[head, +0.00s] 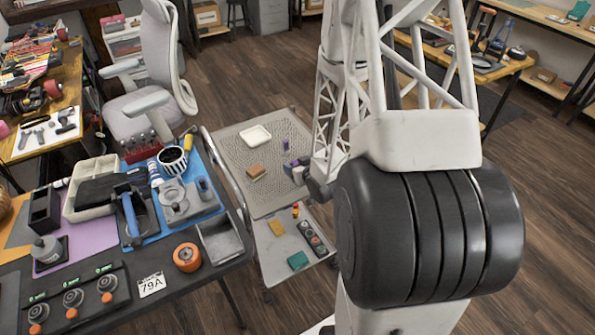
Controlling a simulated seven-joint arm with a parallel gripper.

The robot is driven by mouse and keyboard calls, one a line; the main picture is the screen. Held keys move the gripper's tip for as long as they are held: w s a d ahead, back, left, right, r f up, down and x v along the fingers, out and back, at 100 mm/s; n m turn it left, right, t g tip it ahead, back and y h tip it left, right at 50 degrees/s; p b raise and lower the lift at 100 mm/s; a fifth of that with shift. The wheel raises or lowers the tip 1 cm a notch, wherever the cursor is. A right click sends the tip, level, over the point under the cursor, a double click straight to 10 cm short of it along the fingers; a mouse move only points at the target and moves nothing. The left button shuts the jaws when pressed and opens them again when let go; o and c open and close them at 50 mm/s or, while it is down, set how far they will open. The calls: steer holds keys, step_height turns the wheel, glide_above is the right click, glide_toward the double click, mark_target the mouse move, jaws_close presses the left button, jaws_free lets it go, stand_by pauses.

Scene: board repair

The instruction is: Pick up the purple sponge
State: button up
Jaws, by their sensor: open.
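A small purple thing (286,144), which looks like the purple sponge, shows on the upper shelf of the cart (232,150), near its right side. It is too small to make out its full shape. My gripper (296,168) is low over the right side of that shelf, just nearer to the camera than the purple thing. It appears open and apart from the purple thing. My large black-and-white arm links cover the area to the right and hide part of the gripper.
A tan block (256,173) and a white tray (256,135) share the upper shelf. The lower shelf holds a yellow piece (277,228), a teal piece (298,260) and a dark strip (312,238). A crowded workbench (215,278) and a grey chair (160,50) stand left.

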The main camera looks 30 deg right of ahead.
steer(key=c, duration=1)
steer(key=shift+r, duration=0.2)
steer(key=shift+r, duration=1.35)
steer(key=shift+s+r, duration=0.2)
steer(key=shift+r, duration=0.1)
steer(key=s+a, duration=0.2)
steer(key=s, duration=0.5)
steer(key=s+a+r, duration=0.1)
steer(key=s+a, duration=0.2)
steer(key=s, duration=0.4)
steer(key=shift+s+r, duration=0.15)
steer(key=shift+s, duration=0.25)
